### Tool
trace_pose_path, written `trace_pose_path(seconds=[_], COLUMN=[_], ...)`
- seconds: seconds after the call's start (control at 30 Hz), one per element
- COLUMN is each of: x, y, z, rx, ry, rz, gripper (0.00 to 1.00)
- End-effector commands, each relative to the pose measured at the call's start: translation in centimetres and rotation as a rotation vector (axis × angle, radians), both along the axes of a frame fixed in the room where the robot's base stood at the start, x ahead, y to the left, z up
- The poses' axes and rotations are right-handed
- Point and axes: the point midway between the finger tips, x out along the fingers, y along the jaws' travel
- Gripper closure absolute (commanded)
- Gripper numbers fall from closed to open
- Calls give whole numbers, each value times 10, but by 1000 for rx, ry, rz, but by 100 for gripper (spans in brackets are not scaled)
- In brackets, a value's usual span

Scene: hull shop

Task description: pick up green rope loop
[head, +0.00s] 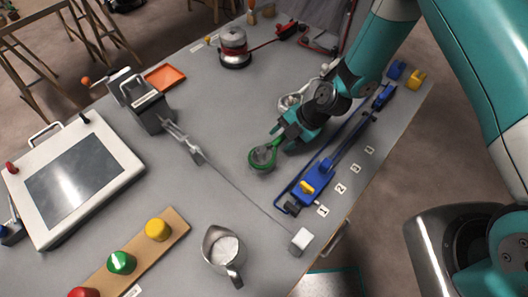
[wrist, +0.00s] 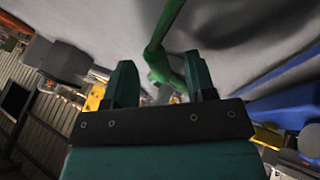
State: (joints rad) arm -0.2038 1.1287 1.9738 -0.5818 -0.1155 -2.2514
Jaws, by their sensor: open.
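The green rope loop (head: 263,154) lies on the grey bench near the middle in the head view. Its right end reaches to the tips of my gripper (head: 281,136). In the wrist view the green rope (wrist: 160,52) shows as a strand running up from between the two teal fingers of my gripper (wrist: 158,82). The fingers are apart, with the rope between or just beyond them; I cannot tell whether they touch it. The arm hides part of the bench behind the gripper.
A blue clamp bar (head: 330,160) lies right of the gripper, close to it. A white coiled thing (head: 290,101) sits behind it. Bench left of the loop is fairly clear.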

Motion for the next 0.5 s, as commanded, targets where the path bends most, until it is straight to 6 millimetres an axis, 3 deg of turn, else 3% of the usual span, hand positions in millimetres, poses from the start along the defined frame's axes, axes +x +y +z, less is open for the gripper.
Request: trace_pose_path(seconds=[0.07,0.1,0.3,0.5], x=[0,0,0,0], y=[0,0,0,0], z=[0,0,0,1], rx=[0,0,1,1], ry=[0,0,-1,-1], rz=[0,0,0,0], gripper=[49,54,100,100])
